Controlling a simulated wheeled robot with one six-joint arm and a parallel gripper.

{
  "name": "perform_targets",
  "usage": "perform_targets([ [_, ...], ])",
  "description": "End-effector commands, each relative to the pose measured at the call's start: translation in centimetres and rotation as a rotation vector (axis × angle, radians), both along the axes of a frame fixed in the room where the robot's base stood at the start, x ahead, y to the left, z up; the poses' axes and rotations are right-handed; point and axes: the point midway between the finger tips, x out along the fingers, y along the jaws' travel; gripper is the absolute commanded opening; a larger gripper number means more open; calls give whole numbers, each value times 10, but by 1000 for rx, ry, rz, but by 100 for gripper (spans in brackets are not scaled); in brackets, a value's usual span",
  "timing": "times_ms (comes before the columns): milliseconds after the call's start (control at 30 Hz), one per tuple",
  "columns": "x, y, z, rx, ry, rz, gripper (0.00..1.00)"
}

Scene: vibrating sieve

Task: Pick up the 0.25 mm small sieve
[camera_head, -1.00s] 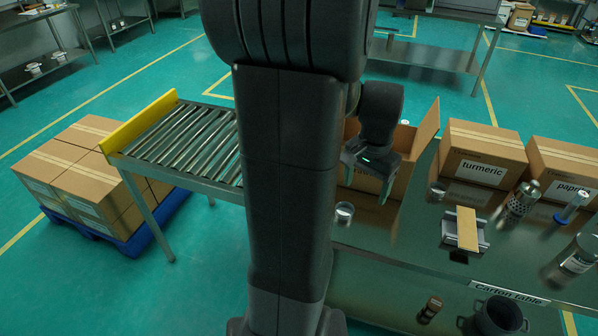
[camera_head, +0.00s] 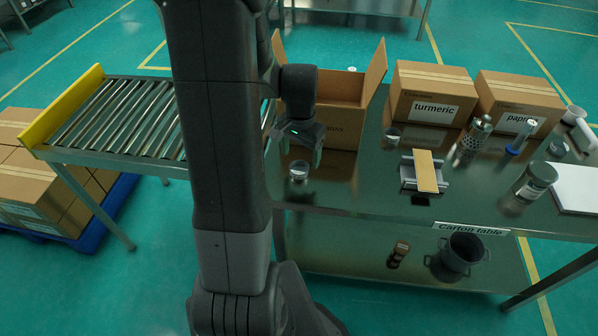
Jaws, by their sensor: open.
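A small round metal cup (camera_head: 299,171), which may be a small sieve, stands on the carton table in front of the open carton. A similar small cup (camera_head: 391,135) stands farther right, by the turmeric carton. No mesh size can be read, so I cannot tell which piece, if either, is the 0.25 mm small sieve. My gripper (camera_head: 302,153) is open and empty, fingers pointing down, just behind or above the nearer cup. It appears apart from the cup. My arm hides part of the table's left end.
An open carton (camera_head: 345,88) stands behind my gripper. The turmeric carton (camera_head: 428,92), a paprika carton (camera_head: 520,92), a perforated metal cylinder (camera_head: 470,140) and a grey holder with a tan strip (camera_head: 425,170) are to the right. A roller conveyor (camera_head: 120,115) lies left.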

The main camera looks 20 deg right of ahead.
Motion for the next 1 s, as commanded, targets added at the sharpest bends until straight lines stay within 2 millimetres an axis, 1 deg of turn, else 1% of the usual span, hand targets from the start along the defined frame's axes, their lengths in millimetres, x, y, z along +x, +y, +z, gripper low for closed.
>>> perform_targets([
  [100, -1, 3, -20, 2, 5, 1, 74],
  [233, -1, 4, -37, 1, 3, 1, 74],
  [367, -1, 4, -45, 0, 1, 1, 74],
  [567, -1, 3, -45, 0, 0, 0, 74],
  [600, -1, 3, -45, 0, 0, 0, 70],
  [667, -1, 3, -45, 0, 0, 0, 58],
  [700, -1, 3, -45, 0, 0, 0, 50],
  [833, -1, 3, -45, 0, 0, 0, 25],
  [1000, -1, 3, -44, 0, 0, 0, 25],
])
